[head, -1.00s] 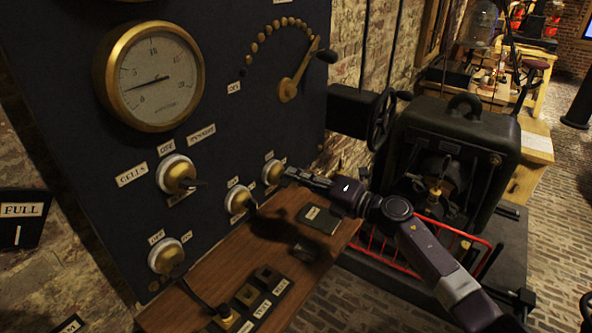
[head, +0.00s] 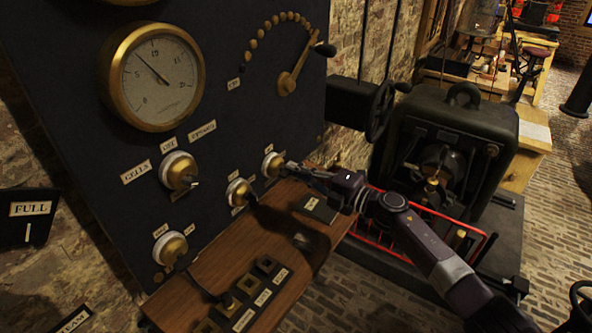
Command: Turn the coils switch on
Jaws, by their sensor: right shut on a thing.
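A dark panel (head: 225,110) carries several round switches with white rims and brass knobs. The rightmost lower switch (head: 272,165) is at the tips of my right gripper (head: 288,169), which is shut on its small lever. The fingertips hide most of that lever, and the labels beside it are too small to read, so I cannot tell by name which one is the coils switch. A second switch (head: 238,192) sits just left of it, and a third (head: 170,247) is at lower left. The upper switch (head: 178,170) has CELLS and OFF labels. My left gripper is not in view.
A brass gauge (head: 155,77) and a lever on an arc of studs (head: 288,80) are higher on the panel. A wooden shelf (head: 205,285) with sockets juts out below the switches. A dark machine (head: 455,135) with a red rail stands at right.

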